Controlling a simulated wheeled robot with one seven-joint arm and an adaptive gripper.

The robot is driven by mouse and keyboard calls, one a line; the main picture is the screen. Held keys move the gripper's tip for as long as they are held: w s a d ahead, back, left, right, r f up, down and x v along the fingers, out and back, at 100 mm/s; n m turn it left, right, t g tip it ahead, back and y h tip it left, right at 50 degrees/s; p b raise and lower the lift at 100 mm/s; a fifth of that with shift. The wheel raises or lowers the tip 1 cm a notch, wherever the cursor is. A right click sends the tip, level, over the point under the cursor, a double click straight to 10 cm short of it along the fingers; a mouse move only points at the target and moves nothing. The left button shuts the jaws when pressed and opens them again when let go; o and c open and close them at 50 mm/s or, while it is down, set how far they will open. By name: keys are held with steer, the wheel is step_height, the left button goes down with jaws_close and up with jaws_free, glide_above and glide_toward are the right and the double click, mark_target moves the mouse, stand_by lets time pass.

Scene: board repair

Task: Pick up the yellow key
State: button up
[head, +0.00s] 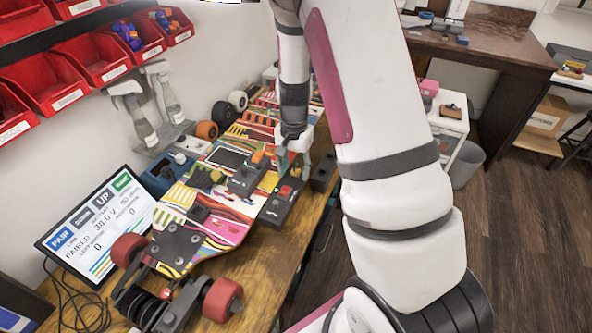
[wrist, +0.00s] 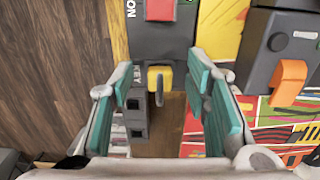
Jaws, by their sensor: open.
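The yellow key (wrist: 153,78) shows in the wrist view, near the lower end of a dark box with a red button (wrist: 160,9). A grey rounded piece points down from the yellow part. My gripper (wrist: 161,73) is open, with one teal-padded finger on each side of the key and gaps between. I cannot tell how deep the fingers reach around it. In the head view my gripper (head: 283,160) is low over the board beside the dark box (head: 277,208). I cannot make out the key surely there.
A colourful longboard (head: 216,232) with reddish wheels lies on the wooden bench. A second dark box with an orange lever (wrist: 288,83) stands right of my gripper in the wrist view. A screen (head: 98,226) stands at left. Red bins (head: 101,58) hang on the wall.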

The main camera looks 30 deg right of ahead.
mark_target(296, 173)
jaws_close()
steer(key=shift+r, duration=0.1)
steer(key=shift+r, duration=0.8)
steer(key=shift+s+d+r, duration=0.1)
steer(key=shift+s+r, duration=0.05)
steer(key=shift+r, duration=0.35)
steer(key=shift+s+d+r, duration=0.1)
steer(key=shift+s+r, duration=0.05)
steer(key=shift+r, duration=0.35)
steer(key=s+d, duration=0.2)
steer(key=s, duration=0.5)
steer(key=s+d+r+b, duration=0.1)
steer(key=s+d, duration=0.1)
steer(key=s, duration=0.5)
steer(key=shift+s+d+r, duration=0.15)
steer(key=shift+s+d, duration=0.15)
steer(key=shift+d, duration=0.1)
steer(key=shift+r, duration=0.1)
steer(key=shift+r+p, duration=0.45)
steer(key=shift+r, duration=0.05)
